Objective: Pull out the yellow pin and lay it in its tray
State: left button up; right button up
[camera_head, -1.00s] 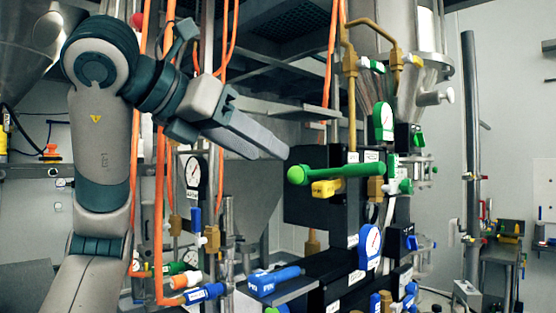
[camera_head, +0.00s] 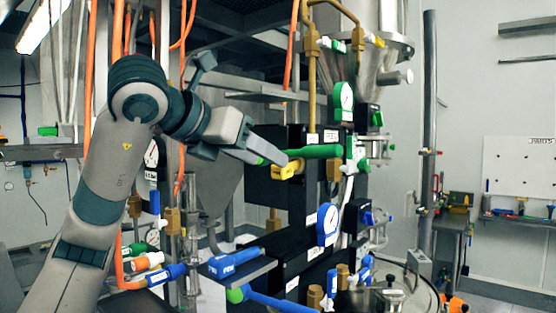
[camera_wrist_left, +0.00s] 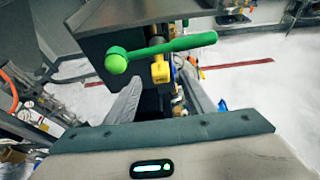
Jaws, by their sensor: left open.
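The yellow pin (camera_head: 287,171) sits at the front of a black block, just under a green lever handle (camera_head: 320,151). In the left wrist view the yellow pin (camera_wrist_left: 160,70) hangs below the green bar, between my fingers in the picture. My left gripper (camera_head: 278,160) is open and empty. In the head view its fingertips overlap the handle and the pin's upper edge; contact cannot be told. The left wrist view shows both fingers of this gripper (camera_wrist_left: 162,80) apart. A grey shelf (camera_head: 250,272) below holds a blue labelled piece; I cannot tell whether it is the pin's tray. My right gripper is not visible.
Gauges, a blue-rimmed one (camera_head: 328,224) and a green-rimmed one (camera_head: 343,98), stand right of the pin. A blue lever (camera_head: 275,300) sticks out below the shelf. Orange hoses (camera_head: 183,110) hang close behind my left arm. Open floor lies to the right.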

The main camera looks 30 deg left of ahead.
aim_at(276, 170)
pick_arm(q)
jog(key=shift+p+x, duration=0.85)
jog(key=shift+x, duration=2.15)
jog(key=c, duration=1.2)
jog(key=shift+o, duration=0.2)
jog(key=shift+s+a+b, duration=0.1)
jog(key=shift+s+b, duration=0.45)
jog(key=shift+s, duration=0.85)
jog(key=shift+s+a+b, duration=0.15)
jog(key=shift+s+b, duration=0.35)
jog(key=shift+s, duration=1.55)
jog(key=shift+s+a, duration=0.1)
jog(key=shift+s, duration=1.1)
jog(key=shift+s+a+b, duration=0.2)
jog(key=shift+s+b, duration=0.15)
jog(key=shift+s, duration=2.5)
